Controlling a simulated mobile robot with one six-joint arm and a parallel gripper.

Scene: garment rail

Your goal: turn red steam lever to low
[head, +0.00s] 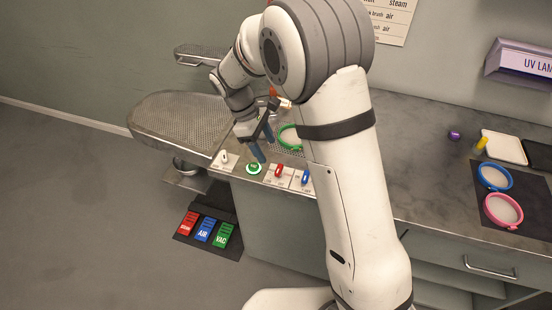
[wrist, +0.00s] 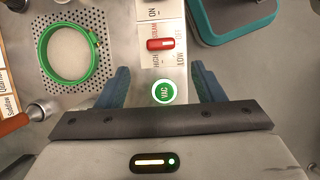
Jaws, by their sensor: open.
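The red steam lever (head: 279,170) sits on a white plate on the worktop's front edge. In the wrist view the red lever (wrist: 160,44) lies crosswise above the words HIGH, on the left, and LOW, on the right. I cannot tell which setting it points to. My gripper (head: 263,147) is open and empty, pointing down just left of the lever in the head view. In the wrist view its blue fingers (wrist: 162,84) stand on either side of the green VAC button (wrist: 163,92). The lever is beyond the fingertips, apart from them.
A blue lever (head: 305,177) is right of the red one, and a white switch (head: 224,158) is at the left. A green hoop (head: 290,137) lies behind. An orange-handled tool (wrist: 22,118) is left of my gripper. Coloured pedals (head: 205,231) are on the floor.

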